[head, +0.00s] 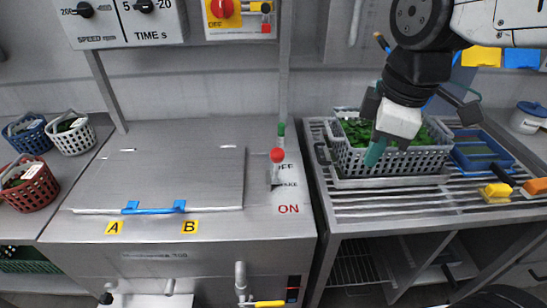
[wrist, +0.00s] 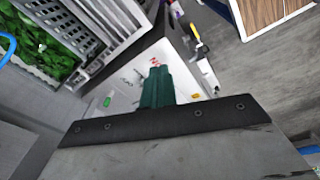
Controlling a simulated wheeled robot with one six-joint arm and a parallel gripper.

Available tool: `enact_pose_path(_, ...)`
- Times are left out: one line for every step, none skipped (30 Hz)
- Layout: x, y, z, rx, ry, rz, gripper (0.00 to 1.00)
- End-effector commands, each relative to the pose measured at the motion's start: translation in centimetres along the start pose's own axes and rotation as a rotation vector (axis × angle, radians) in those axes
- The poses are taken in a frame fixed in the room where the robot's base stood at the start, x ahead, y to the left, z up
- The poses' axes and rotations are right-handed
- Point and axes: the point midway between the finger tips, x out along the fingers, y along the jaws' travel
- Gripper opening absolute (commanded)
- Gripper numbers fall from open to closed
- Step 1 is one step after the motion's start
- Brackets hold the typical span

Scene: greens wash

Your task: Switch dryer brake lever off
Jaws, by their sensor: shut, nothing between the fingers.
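The dryer (head: 80,240) is a steel cabinet with a flat lid at the left centre of the head view. Its brake lever (head: 277,156) has a red knob on a short grey stem, right of the lid. The knob shows beside the OFF label, with the red ON label nearer the front; I cannot tell the exact lever setting. My gripper (head: 374,153) is shut and empty, up and right of the lever, over the greens basket in the picture. Its green fingers (wrist: 156,87) show together in the wrist view. I cannot make out the lever there.
A grey basket of greens (head: 345,160) stands on the slatted rack (head: 350,208) right of the dryer. A blue tray (head: 480,155) and yellow-headed brushes lie further right. Small baskets (head: 73,133) stand at left. The dryer lid is clear.

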Motion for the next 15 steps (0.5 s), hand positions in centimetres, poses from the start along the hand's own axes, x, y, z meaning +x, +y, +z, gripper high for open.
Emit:
enact_pose_path(0.4,0.5,-2.2,-0.183,0.005,-0.014,0.0)
enact_pose_path(0.6,0.7,-3.5,-0.301,0.012,-0.017,0.0)
enact_pose_path(0.9,0.9,-5.2,-0.455,0.021,-0.022,0.0)
enact_pose_path(1.2,1.0,-6.4,-0.568,0.028,-0.026,0.0)
enact_pose_path(1.4,1.1,-7.7,-0.676,0.036,-0.027,0.0)
enact_pose_path(1.8,1.1,-9.2,-0.813,0.044,-0.03,0.0)
enact_pose_path(2.1,1.1,-10.3,-0.909,0.051,-0.03,0.0)
enact_pose_path(2.4,1.1,-11.3,-1.0,0.057,-0.03,0.0)
enact_pose_path(2.7,1.0,-12.6,-1.11,0.066,-0.03,0.0)
enact_pose_path(3.0,0.9,-13.4,-1.184,0.071,-0.03,0.0)
enact_pose_path(3.2,0.8,-14.2,-1.25,0.077,-0.028,0.0)
enact_pose_path(3.5,0.7,-15.1,-1.326,0.083,-0.027,0.0)
enact_pose_path(3.7,0.6,-15.6,-1.374,0.087,-0.026,0.0)
enact_pose_path(3.9,0.5,-16.1,-1.415,0.09,-0.026,0.0)
enact_pose_path(4.0,0.4,-16.6,-1.459,0.094,-0.024,0.0)
